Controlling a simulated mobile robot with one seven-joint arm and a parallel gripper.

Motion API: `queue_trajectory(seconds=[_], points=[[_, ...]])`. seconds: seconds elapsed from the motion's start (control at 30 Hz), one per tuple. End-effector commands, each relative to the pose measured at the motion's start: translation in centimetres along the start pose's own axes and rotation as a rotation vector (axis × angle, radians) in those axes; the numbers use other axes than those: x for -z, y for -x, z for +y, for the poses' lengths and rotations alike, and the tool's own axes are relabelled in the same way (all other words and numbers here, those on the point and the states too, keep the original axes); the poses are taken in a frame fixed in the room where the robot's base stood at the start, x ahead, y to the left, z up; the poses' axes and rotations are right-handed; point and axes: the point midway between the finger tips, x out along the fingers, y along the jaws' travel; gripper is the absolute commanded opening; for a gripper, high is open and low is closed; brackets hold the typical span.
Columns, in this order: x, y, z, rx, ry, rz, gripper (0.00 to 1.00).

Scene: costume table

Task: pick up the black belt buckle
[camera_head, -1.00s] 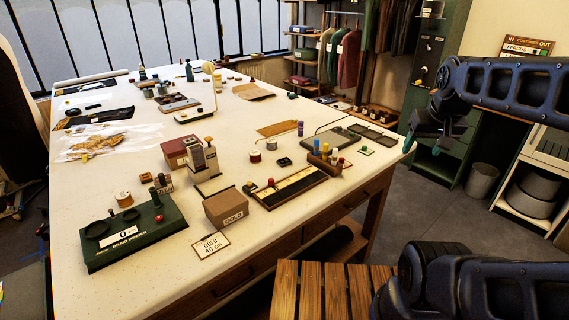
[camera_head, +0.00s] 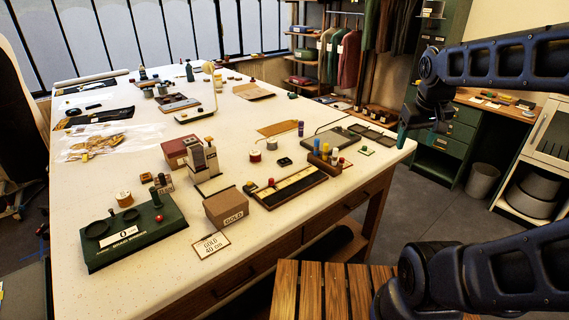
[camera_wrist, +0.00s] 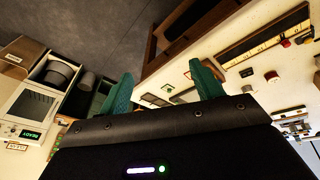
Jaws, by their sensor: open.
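A small black square piece (camera_head: 285,161) lies flat on the pale table, between a red spool and a long dark tray. It looks like the belt buckle, though it is too small to be sure. My gripper (camera_head: 420,128) is in the air by the table's right corner, well to the right of that piece. In the wrist view my gripper (camera_wrist: 163,90) shows two green fingers spread apart, with nothing between them. A small dark piece (camera_wrist: 246,73) also shows on the table there; I cannot tell if it is the buckle.
A wooden slatted surface (camera_head: 322,290) is in front.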

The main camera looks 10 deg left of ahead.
Motion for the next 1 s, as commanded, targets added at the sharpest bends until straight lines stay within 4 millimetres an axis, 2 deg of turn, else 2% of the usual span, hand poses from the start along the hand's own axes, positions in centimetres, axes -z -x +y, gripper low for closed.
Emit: queue_trajectory(seconds=[0.03,0.27,0.57,0.77,1.0], points=[[1.1,-0.3,-0.3,-0.010,0.053,-0.030,0.65],[5.5,-1.8,-1.4,-0.070,0.287,-0.141,0.65],[11.4,-4.5,-4.3,-0.158,0.592,-0.275,0.65],[15.2,-6.8,-7.3,-0.224,0.796,-0.359,0.65],[19.4,-10.1,-12.1,-0.313,1.039,-0.452,0.65]])
